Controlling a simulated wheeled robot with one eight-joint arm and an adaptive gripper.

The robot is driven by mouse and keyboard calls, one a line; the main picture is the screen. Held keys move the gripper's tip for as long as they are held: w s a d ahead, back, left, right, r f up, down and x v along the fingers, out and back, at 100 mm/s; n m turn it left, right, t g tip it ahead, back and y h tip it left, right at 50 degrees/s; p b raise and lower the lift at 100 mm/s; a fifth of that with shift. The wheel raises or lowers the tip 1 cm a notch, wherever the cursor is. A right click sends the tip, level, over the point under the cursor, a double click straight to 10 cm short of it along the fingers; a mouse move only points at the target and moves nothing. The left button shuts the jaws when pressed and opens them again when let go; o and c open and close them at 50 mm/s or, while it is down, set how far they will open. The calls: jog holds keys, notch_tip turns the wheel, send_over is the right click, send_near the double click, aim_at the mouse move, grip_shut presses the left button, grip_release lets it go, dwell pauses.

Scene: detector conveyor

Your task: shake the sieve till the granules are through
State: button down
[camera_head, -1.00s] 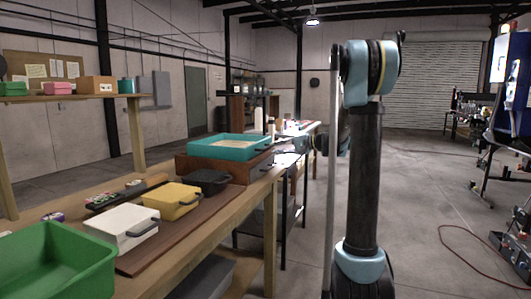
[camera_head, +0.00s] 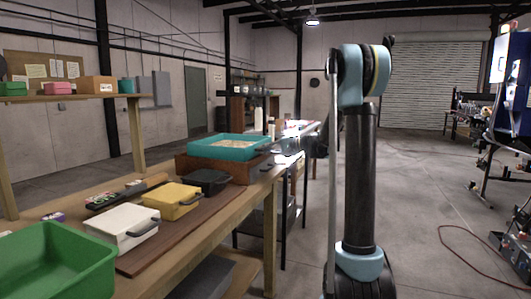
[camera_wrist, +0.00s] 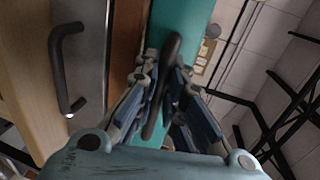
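The sieve is a teal tray (camera_head: 222,151) with pale granules (camera_head: 232,144) in it. It sits on a brown wooden box (camera_head: 185,166) on the bench. Its dark handle (camera_wrist: 168,75) sticks out to the right, and its teal side (camera_wrist: 182,20) shows in the wrist view. My gripper (camera_head: 285,146) is at this handle. In the wrist view the fingers of my gripper (camera_wrist: 167,82) stand on either side of the handle, which lies between them; firm contact on both sides does not show. The inside of the box is hidden.
A black lidded box (camera_head: 208,181), a yellow one (camera_head: 174,204) and a white one (camera_head: 120,230) stand on a brown board along the bench. A green bin (camera_head: 65,265) is at the front left. The box's drawer-like front has a black pull handle (camera_wrist: 58,70).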

aim_at(254, 148)
jog(key=shift+f, duration=0.1)
jog(key=x, duration=0.3)
jog(key=r+x, duration=0.1)
jog(key=x, duration=0.2)
jog(key=shift+a+r, duration=0.15)
jog(key=shift+a, duration=0.1)
jog(key=c, duration=1.9)
grip_release()
jog(key=shift+c, duration=0.2)
jog(key=shift+d, duration=0.1)
jog(key=v, duration=1.1)
jog(key=shift+d, duration=0.4)
